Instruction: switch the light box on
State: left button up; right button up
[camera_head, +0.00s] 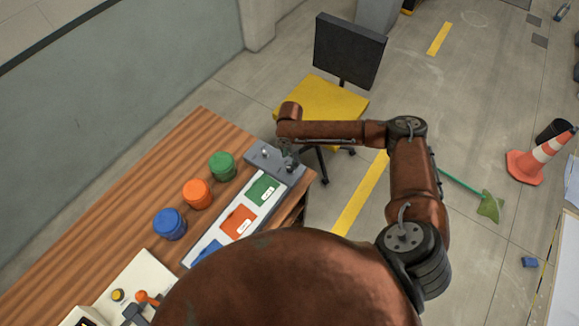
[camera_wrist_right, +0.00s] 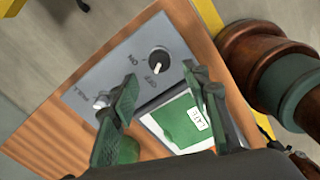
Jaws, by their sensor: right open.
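The light box (camera_head: 207,246) lies along the near side of the wooden table, with a white face and a grey control panel (camera_head: 262,158) at its far end. In the right wrist view the panel (camera_wrist_right: 85,80) carries a round dark knob (camera_wrist_right: 159,62) with ON and OFF marks beside it, and a small metal switch (camera_wrist_right: 100,101). I cannot tell whether the face is lit. My right gripper (camera_head: 287,158) is open and empty above the panel. Its fingers (camera_wrist_right: 160,80) are spread, with the knob showing beyond the gap between them. My left gripper is not in view.
Green (camera_head: 263,190) and orange (camera_head: 239,221) cards lie on the box. Green (camera_head: 222,167), orange (camera_head: 197,194) and blue (camera_head: 169,224) round containers stand beside it. A white board (camera_head: 140,275) is at the table's lower part. A yellow chair (camera_head: 325,100) stands beyond the table.

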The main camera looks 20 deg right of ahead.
aim_at(290, 168)
notch_tip(290, 168, down, 6)
jog(key=shift+f, duration=0.25)
jog(key=shift+c, duration=0.5)
jog(key=c, duration=1.1)
jog(key=shift+o, duration=0.2)
jog(key=shift+s, duration=0.1)
